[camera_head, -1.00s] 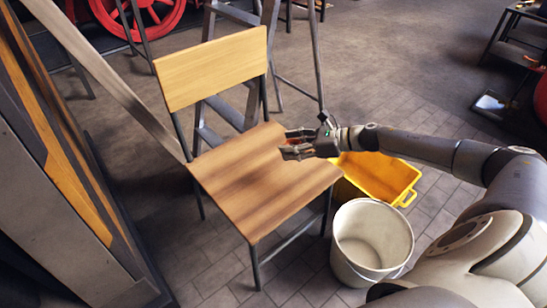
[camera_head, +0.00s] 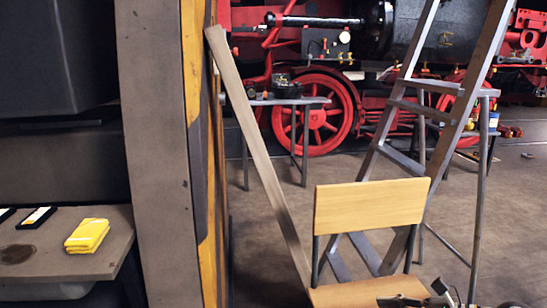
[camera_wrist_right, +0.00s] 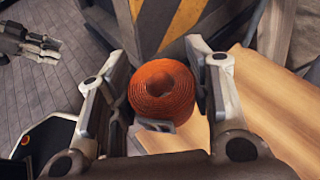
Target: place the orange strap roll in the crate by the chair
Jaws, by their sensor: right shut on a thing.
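The orange strap roll (camera_wrist_right: 163,88) sits between the fingers of my right gripper (camera_wrist_right: 160,75) in the right wrist view, its wound side facing the camera. The gripper is shut on it. The wooden chair (camera_head: 370,207) stands at the lower right of the head view. Part of my right gripper (camera_head: 412,300) shows over its seat at the bottom edge. A second gripper, my left (camera_wrist_right: 38,45), shows at the upper left of the right wrist view; its opening is unclear. The crate is outside both current views.
A stepladder (camera_head: 430,110) stands behind the chair. A plank (camera_head: 255,150) leans against the yellow-and-grey panel at left. Open floor (camera_head: 270,205) lies behind the chair.

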